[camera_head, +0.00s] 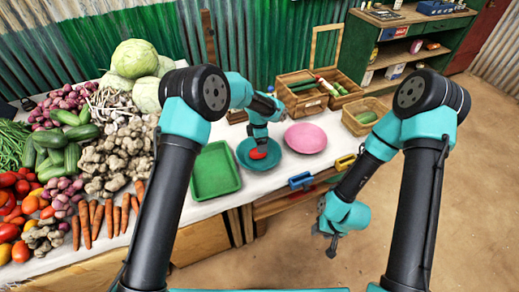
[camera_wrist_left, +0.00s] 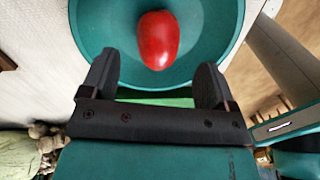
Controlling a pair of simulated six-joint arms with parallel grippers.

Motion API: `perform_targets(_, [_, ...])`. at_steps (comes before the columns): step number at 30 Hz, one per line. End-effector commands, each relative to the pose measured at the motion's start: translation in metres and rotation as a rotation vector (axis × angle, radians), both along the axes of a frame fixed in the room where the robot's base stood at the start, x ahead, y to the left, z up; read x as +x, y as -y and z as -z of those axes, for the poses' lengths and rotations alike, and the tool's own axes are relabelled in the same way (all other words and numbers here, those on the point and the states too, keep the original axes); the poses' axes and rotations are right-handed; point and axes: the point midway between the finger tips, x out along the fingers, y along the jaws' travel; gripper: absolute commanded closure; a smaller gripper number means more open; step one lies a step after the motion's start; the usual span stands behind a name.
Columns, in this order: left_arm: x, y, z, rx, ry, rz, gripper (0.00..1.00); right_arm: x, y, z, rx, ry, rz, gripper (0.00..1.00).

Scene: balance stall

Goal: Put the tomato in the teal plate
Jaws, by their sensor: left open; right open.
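The teal plate (camera_head: 242,161) lies on the white table between the green tray and the pink plate. The red tomato (camera_head: 258,153) shows inside its rim; in the left wrist view the tomato (camera_wrist_left: 158,40) lies over the inside of the teal plate (camera_wrist_left: 222,20). My left gripper is just above the plate, its fingertips largely hidden in the head view. In the left wrist view my left gripper (camera_wrist_left: 157,80) is open, with its fingers apart and nothing between them; the tomato is just beyond them. My right gripper (camera_head: 328,240) is open and empty, off the table's front edge.
The green tray (camera_head: 215,172) is left of the teal plate and the pink plate (camera_head: 306,138) is right. Vegetables, including carrots (camera_head: 97,222) and cabbages (camera_head: 134,58), crowd the left side. Wooden crates (camera_head: 300,100) stand behind. A blue-handled item (camera_head: 301,180) is at the front edge.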

Motion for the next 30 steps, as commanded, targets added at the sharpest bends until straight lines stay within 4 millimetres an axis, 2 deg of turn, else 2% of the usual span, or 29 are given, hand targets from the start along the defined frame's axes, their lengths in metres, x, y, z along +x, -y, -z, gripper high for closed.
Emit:
perform_targets(1, [0.002,0.000,-0.012,-0.001,0.004,0.000,0.19,0.000,0.000,0.000,0.000,0.000,0.000,0.57])
perform_targets(6, [0.004,0.000,-0.040,-0.001,0.002,0.000,0.19,0.000,0.000,0.000,0.000,0.000,0.000,0.57])
perform_targets(11, [0.005,-0.001,-0.056,-0.001,0.001,0.000,0.19,0.000,0.000,0.000,0.000,0.000,0.000,0.57])
perform_targets(30, [0.005,-0.001,-0.059,-0.001,0.000,0.000,0.19,0.000,0.000,0.000,0.000,0.000,0.000,0.57])
